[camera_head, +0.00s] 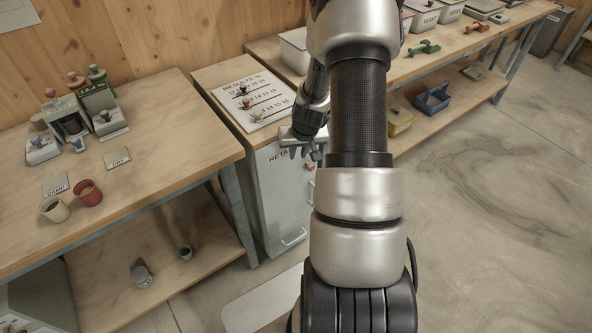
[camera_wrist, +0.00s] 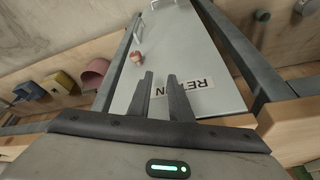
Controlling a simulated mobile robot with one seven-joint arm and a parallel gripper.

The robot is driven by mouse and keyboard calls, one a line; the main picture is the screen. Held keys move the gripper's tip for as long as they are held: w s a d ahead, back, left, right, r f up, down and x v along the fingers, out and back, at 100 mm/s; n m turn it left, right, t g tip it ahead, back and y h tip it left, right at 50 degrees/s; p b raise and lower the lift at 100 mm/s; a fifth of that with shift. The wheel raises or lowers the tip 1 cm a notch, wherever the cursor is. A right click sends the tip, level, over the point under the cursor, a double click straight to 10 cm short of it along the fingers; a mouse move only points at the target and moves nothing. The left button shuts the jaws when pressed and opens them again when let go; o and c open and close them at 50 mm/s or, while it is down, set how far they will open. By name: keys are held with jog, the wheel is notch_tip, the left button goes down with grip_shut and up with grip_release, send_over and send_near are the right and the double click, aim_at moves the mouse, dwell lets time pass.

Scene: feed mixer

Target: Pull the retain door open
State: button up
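The grey retain door (camera_head: 281,196) is the front of a cabinet at the middle of the head view, and it looks shut. Its label, partly hidden in the head view, shows upside down in the wrist view (camera_wrist: 192,87). A pale bar handle (camera_head: 294,237) sits low on the front; a bar handle also shows far up the wrist view (camera_wrist: 137,33). A small red piece (camera_wrist: 137,57) is on the front. My gripper (camera_wrist: 159,76) has its fingers apart, with nothing seen between them. It is near the cabinet's top front edge, apart from the handles.
A results board (camera_head: 252,98) lies on the cabinet top. A wooden table (camera_head: 140,170) with cups stands at the left. A long bench (camera_head: 470,45) with tubs runs behind my arm. A pale mat (camera_head: 262,302) lies on the floor before the cabinet. Floor at the right is clear.

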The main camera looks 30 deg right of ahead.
jog(key=s+d+f+m+h+b, duration=0.1)
jog(key=d+f, duration=0.2)
jog(key=f, duration=0.5)
jog(key=s+d+f+b, duration=0.1)
jog(key=s+d+f, duration=0.15)
jog(key=f, duration=0.55)
jog(key=b+x, duration=0.1)
jog(key=x, duration=1.1)
jog(key=b+x, duration=0.1)
jog(key=x, duration=0.4)
jog(key=shift+d+f+b, duration=0.3)
jog(key=shift+d+b, duration=0.05)
jog(key=shift+d, duration=0.05)
grip_shut()
